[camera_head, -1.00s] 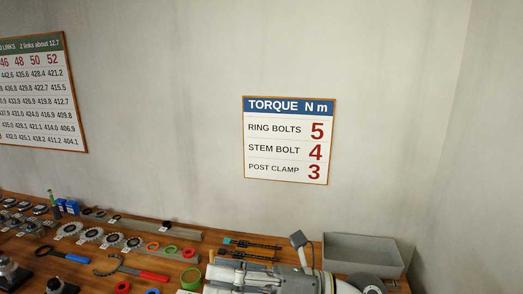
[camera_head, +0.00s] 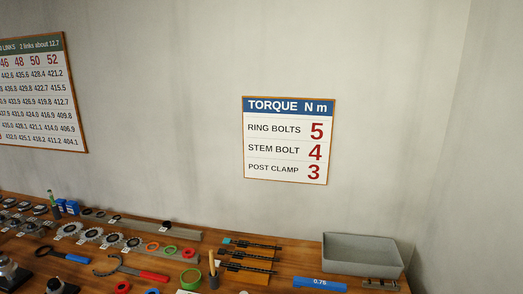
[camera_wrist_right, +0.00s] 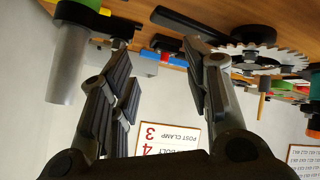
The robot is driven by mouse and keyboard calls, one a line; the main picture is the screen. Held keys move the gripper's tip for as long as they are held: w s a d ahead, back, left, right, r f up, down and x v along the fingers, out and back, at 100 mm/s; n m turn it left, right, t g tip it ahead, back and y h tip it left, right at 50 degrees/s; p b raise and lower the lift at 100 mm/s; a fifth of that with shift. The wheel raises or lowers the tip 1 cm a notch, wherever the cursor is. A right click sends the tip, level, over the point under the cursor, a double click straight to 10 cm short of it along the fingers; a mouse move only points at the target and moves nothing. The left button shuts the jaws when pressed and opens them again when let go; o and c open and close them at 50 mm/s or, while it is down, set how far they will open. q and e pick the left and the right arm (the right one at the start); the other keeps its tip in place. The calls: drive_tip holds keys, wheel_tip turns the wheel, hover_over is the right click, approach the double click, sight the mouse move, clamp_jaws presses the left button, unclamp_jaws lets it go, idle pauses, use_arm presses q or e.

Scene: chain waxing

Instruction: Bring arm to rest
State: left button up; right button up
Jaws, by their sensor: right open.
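My right gripper (camera_wrist_right: 158,85) shows in the right wrist view with its two dark padded fingers spread apart and nothing between them. That view is upside down, with the wooden bench along its top and the torque sign (camera_wrist_right: 170,138) beyond the fingers. No gripper or arm shows in the head view now. My left gripper is not in any view.
A wall stands behind.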

drive_tip(key=s+f+m+g+y, duration=0.1)
drive_tip(key=s+f+g, duration=0.25)
drive_tip(key=s, duration=0.35)
drive_tip(key=s+f+m+g, duration=0.1)
drive_tip(key=s+f+g, duration=0.25)
drive_tip(key=s, duration=0.45)
wheel_tip(320, 180, down, 32)
drive_tip(key=s+r+g+b, duration=0.1)
drive_tip(key=b, duration=0.4)
drive_tip(key=s+d+f+b, duration=0.1)
drive_tip(key=s+f+b, duration=0.1)
drive_tip(key=s+f, duration=0.6)
drive_tip(key=s+d+f+g+b, duration=0.1)
drive_tip(key=s+f+b, duration=0.2)
drive_tip(key=s+f, duration=0.6)
wheel_tip(320, 180, down, 5)
drive_tip(key=shift+s+d+f, duration=0.2)
drive_tip(key=shift+s, duration=0.1)
